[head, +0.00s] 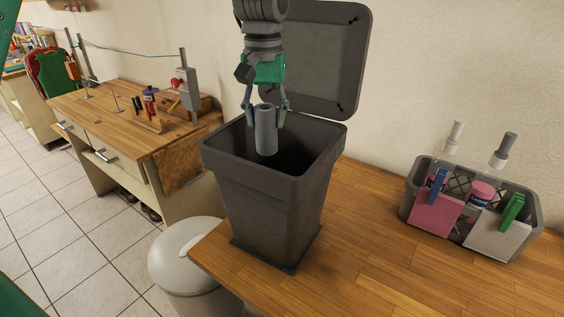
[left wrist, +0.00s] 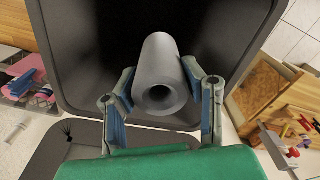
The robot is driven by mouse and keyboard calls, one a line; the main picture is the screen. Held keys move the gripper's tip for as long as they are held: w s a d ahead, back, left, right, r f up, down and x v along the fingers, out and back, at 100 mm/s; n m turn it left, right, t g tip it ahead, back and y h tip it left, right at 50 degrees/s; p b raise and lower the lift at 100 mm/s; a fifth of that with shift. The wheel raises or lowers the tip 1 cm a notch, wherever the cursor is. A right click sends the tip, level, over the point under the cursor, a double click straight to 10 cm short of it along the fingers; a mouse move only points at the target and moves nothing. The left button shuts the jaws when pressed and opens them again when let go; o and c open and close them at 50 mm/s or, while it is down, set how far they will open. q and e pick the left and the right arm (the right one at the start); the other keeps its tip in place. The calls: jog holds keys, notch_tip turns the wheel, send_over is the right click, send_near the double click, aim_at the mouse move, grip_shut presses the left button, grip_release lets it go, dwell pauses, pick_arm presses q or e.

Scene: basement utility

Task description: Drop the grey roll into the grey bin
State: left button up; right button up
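The grey roll (head: 266,130) is upright between the fingers of my left gripper (head: 266,112), over the open mouth of the grey bin (head: 270,205). In the head view its lower end is at about the level of the bin's rim. The left wrist view shows the roll (left wrist: 160,75) with its hollow end toward the camera and a finger of the gripper (left wrist: 163,88) against each side. The bin's dark inside (left wrist: 85,60) surrounds it there. The bin stands on the wooden table with its lid (head: 315,60) raised behind. My right gripper is not in view.
A grey basket (head: 410,200) with cloths, clips and bottles stands on the table (head: 370,255) to the right. A white lidded bin (head: 185,255) stands at the left below the table. A wooden workbench (head: 110,115) with tools is further left.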

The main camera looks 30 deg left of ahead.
pick_arm(q)
jog(key=o, duration=0.4)
jog(key=shift+w+f, duration=0.1)
jog(key=shift+w, duration=0.1)
notch_tip(320, 180, up, 12)
jog(key=shift+w, duration=0.15)
jog(key=shift+f, duration=0.1)
